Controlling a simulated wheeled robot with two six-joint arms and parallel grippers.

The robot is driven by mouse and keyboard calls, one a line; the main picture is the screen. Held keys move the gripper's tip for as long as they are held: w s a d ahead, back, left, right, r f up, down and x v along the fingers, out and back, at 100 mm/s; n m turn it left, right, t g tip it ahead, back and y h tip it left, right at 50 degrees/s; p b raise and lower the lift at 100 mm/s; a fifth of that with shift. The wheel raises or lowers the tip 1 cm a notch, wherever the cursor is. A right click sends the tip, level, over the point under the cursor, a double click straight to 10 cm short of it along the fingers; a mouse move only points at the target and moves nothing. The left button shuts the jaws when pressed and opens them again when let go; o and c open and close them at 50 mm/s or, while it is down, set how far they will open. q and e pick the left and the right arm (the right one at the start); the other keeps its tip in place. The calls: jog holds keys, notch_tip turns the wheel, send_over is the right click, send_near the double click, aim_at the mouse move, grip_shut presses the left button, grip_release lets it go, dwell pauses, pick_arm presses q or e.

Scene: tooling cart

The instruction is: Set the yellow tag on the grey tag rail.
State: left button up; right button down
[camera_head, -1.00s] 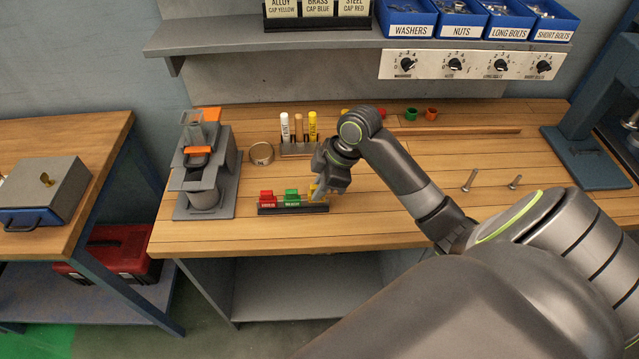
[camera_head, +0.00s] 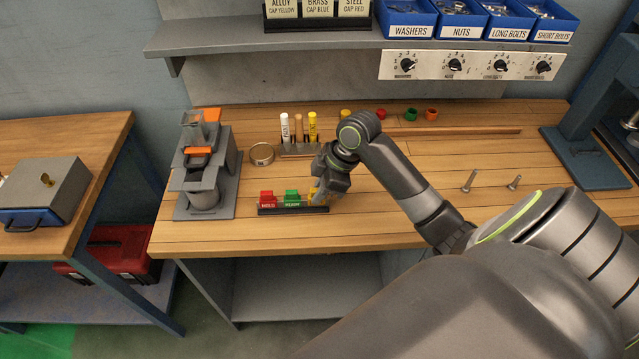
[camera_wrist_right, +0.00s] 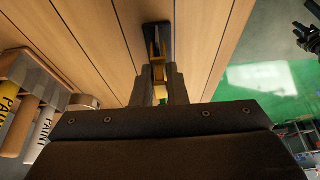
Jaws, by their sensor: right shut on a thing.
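The grey tag rail (camera_head: 293,210) is a dark, narrow strip near the front edge of the wooden bench. A red tag (camera_head: 267,198) and a green tag (camera_head: 292,197) stand on it. The yellow tag (camera_head: 313,194) is at the rail's right end, partly hidden by my right gripper (camera_head: 321,195). In the right wrist view, the gripper (camera_wrist_right: 160,88) is shut on the yellow tag (camera_wrist_right: 159,74), with the dark rail (camera_wrist_right: 158,30) just beyond. I cannot tell whether the tag's base touches the rail. My left gripper is out of view.
A grey fixture (camera_head: 205,175) stands left of the rail. Behind the rail are a tape roll (camera_head: 261,154) and a holder with paint markers (camera_head: 299,149). Two bolts (camera_head: 469,181) stand to the right. Several coloured caps (camera_head: 411,114) sit at the back.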

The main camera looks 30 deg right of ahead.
jog(key=c, duration=0.9)
grip_release()
jog(key=shift+r, duration=0.1)
jog(key=shift+r+p, duration=3.45)
jog(key=shift+p, duration=0.35)
